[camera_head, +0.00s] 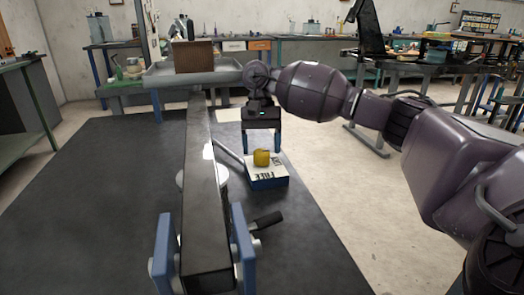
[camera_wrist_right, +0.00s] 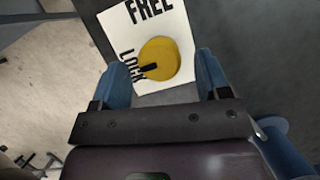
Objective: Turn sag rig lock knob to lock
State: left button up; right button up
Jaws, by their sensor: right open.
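The yellow lock knob (camera_head: 261,158) sits on top of a small blue box with a white label plate (camera_head: 276,170). In the right wrist view the round knob (camera_wrist_right: 163,55) has a black mark (camera_wrist_right: 150,69) at its lower left, on the side of the word LOCK. FREE is printed along the plate's (camera_wrist_right: 178,88) upper edge. My right gripper (camera_head: 262,151) points down over the knob with its two blue fingers apart. In the wrist view the knob shows between the fingertips (camera_wrist_right: 161,63), with a gap at each side. My left gripper is out of view.
A long dark beam (camera_head: 202,150) runs left of the box, between blue uprights (camera_head: 163,250) near the front. A black-handled lever (camera_head: 266,220) sticks out beside it. The dark table (camera_head: 90,200) is bare at left. Benches stand behind.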

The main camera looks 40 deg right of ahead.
jog(key=v, duration=0.5)
jog(key=shift+w+r+p, duration=0.1)
jog(key=shift+r+p, duration=0.3)
